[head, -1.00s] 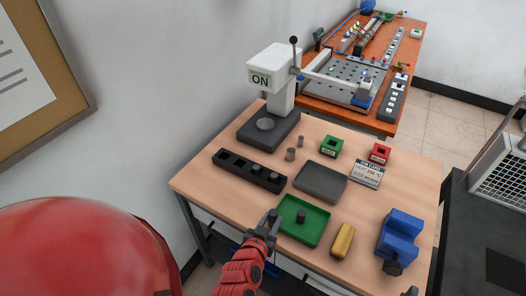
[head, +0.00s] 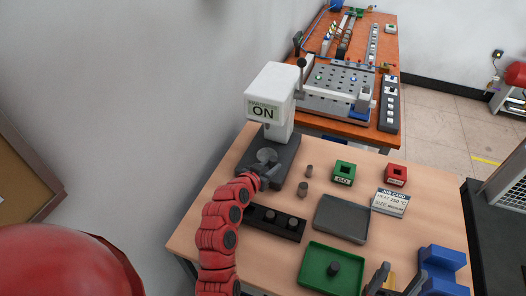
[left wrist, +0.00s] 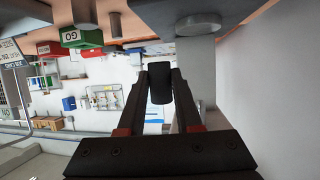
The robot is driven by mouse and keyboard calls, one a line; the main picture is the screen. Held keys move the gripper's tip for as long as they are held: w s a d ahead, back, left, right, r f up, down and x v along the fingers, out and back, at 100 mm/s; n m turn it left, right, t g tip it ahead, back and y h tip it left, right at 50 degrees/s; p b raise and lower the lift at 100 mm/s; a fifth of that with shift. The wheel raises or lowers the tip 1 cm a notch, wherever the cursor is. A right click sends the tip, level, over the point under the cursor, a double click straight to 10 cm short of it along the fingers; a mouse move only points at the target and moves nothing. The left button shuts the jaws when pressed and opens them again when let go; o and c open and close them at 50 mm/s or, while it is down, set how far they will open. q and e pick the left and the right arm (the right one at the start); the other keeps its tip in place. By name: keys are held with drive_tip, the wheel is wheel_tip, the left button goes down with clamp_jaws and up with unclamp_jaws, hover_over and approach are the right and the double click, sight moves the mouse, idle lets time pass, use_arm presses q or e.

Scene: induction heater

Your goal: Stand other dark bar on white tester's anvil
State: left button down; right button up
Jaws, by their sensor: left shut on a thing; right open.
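The white tester (head: 272,95) stands on a dark base at the back left of the table, with its round grey anvil (head: 266,155) low in front. My left gripper (head: 264,177) is beside the anvil. In the left wrist view it is shut on a dark bar (left wrist: 159,85), near the anvil's grey cylinder (left wrist: 198,24); I cannot tell if they touch. In the head view the held bar is not clear. Another dark bar (head: 333,268) stands in the green tray (head: 313,262). My right gripper (head: 396,280) is open at the bottom edge.
A black rack (head: 262,221) with holes lies in front of the tester, partly behind my left arm. Two small grey cylinders (head: 303,189) stand right of the base. A grey tray (head: 342,218), job card (head: 390,202), green box (head: 344,173), red box (head: 396,175) and blue block (head: 441,270) stand further right.

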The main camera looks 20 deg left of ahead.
use_arm(q)
drive_tip(key=b, duration=0.1)
hover_over(265, 157)
drive_tip(key=s, duration=0.1)
drive_tip(key=shift+s+d+f, duration=0.15)
drive_tip(key=shift+d+f, duration=0.1)
drive_tip(key=shift+f, duration=0.3)
drive_tip(key=shift+w+a, duration=0.3)
drive_tip(key=shift+w, duration=0.35)
wheel_tip(265, 157, down, 4)
drive_tip(key=shift+r+b, duration=0.25)
drive_tip(key=shift+b, duration=0.35)
drive_tip(key=shift+f+b, duration=0.35)
drive_tip(key=shift+b, duration=0.15)
drive_tip(key=c, duration=0.6)
unclamp_jaws()
drive_tip(key=shift+s, duration=0.1)
